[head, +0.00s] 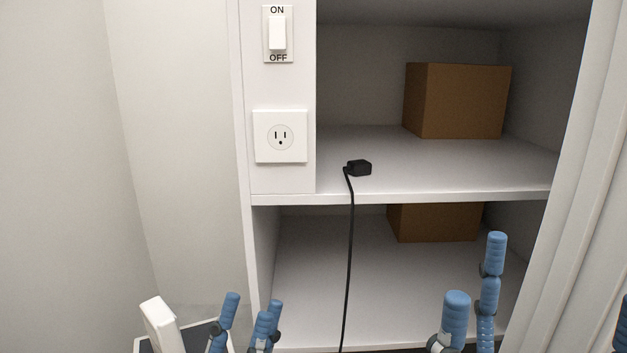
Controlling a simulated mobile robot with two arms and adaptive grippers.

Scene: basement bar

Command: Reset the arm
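My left gripper (249,308) is at the bottom left with blue segmented fingers pointing up. Its fingertips stand apart with nothing seen between them. My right gripper (546,290) is at the bottom right. Two of its blue fingers stand together, and another blue finger shows at the right edge, with a wide empty gap between. The palms of both grippers are out of the picture. Both grippers appear in front of the lower shelf area, apart from the black plug (359,168), which lies on the upper shelf (430,172) near its front edge.
A black cord (350,260) hangs from the plug past the lower shelf. A wall outlet (280,136) and an ON/OFF switch (278,33) are on the left panel. Brown boxes stand on the upper (458,101) and lower (435,223) shelves. A white piece (162,325) shows at bottom left.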

